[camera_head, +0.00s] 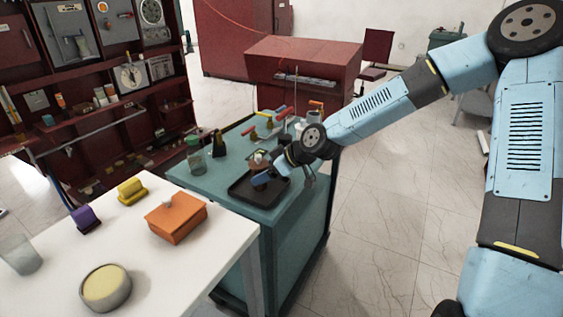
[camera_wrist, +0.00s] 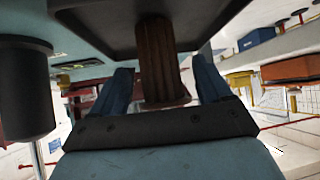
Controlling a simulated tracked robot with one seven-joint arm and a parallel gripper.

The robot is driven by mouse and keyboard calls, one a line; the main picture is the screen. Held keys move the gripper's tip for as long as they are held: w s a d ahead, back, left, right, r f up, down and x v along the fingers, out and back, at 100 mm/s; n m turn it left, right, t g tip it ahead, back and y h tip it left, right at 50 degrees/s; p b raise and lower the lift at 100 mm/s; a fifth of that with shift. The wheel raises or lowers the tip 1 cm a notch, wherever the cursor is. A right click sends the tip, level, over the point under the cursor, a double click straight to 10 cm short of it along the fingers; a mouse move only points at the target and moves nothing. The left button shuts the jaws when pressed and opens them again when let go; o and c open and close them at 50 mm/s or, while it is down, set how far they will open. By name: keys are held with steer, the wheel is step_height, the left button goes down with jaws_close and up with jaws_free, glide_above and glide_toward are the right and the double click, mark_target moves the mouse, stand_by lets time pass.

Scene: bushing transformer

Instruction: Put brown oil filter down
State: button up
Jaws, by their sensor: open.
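The brown oil filter (camera_wrist: 157,55) is a ribbed cylinder. In the wrist view, which looks turned over, its far end meets the black tray (camera_wrist: 95,22), so it appears to stand on it. My gripper (camera_wrist: 164,68) is open, with one blue finger on each side of the filter and visible gaps between. In the head view my gripper (camera_head: 264,177) is low over the black tray (camera_head: 240,193) on the teal cart (camera_head: 290,225).
Red-handled parts (camera_head: 262,118), a glass jar (camera_head: 195,160) and a dark green item (camera_head: 218,146) stand on the cart behind the tray. A white table (camera_head: 130,255) holds an orange box (camera_head: 177,217) at front left. A dark cylinder (camera_wrist: 25,95) is close in the wrist view.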

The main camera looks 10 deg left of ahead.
steer(key=v, duration=0.9)
steer(key=shift+d+r, duration=0.2)
steer(key=shift+d, duration=0.05)
steer(key=shift+s+f, duration=0.1)
steer(key=shift+s, duration=0.05)
steer(key=s+d+f+m+h, duration=0.2)
steer(key=d+f+h, duration=0.25)
steer(key=d, duration=0.25)
steer(key=s+d+r+m+h, duration=0.3)
steer(key=d+r+h, duration=0.1)
steer(key=d, duration=0.5)
steer(key=s+d+r+m+t, duration=0.1)
steer(key=s+d+r+m, duration=0.4)
steer(key=s+d+r, duration=0.2)
steer(key=s+d+r+m+t+h, duration=0.1)
steer(key=s+d+r+m, duration=0.4)
steer(key=s+r, duration=0.6)
steer(key=shift+s+d+r+t, duration=0.3)
steer(key=shift+d+t, duration=0.4)
steer(key=shift+d, duration=0.45)
